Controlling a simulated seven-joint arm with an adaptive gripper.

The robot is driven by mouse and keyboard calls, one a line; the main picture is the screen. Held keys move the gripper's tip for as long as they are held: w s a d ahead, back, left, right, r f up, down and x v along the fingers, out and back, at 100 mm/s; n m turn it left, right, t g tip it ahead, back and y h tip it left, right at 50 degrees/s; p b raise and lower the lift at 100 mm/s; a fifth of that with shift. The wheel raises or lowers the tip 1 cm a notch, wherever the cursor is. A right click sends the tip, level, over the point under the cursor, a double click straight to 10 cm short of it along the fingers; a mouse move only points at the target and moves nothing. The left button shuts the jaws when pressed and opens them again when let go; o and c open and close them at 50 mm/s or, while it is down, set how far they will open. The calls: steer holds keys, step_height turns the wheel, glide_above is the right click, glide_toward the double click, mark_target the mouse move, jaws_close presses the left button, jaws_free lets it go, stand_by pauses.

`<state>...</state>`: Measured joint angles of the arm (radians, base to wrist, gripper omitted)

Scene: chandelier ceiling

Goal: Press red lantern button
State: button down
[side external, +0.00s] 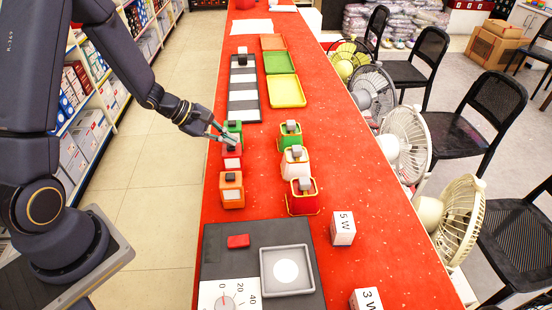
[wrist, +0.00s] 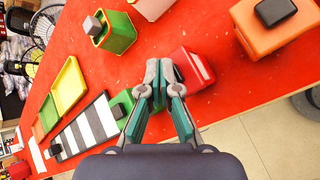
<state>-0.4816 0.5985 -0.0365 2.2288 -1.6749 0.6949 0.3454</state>
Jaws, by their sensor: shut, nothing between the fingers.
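My gripper (side external: 228,138) is shut and empty, its fingertips just above or at the top of a small red box (side external: 232,160) with a dark button (side external: 230,148). I cannot tell whether they touch. In the wrist view my gripper (wrist: 160,72) has its fingertips beside the red box (wrist: 192,68), and its button is not clearly seen. A red lantern (side external: 302,198) with gold trim and a grey top block stands in the right row, to the right of my gripper.
A green box (side external: 234,128) stands behind the red one, and an orange box (side external: 231,192) in front. Green (side external: 289,135) and white (side external: 294,162) lanterns stand in the right row. A striped board (side external: 244,88), trays (side external: 286,92) and a scale (side external: 232,296) share the red counter. Fans line its right side.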

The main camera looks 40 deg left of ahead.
mark_target(229, 147)
steer(key=shift+r, duration=0.45)
steer(key=shift+r, duration=3)
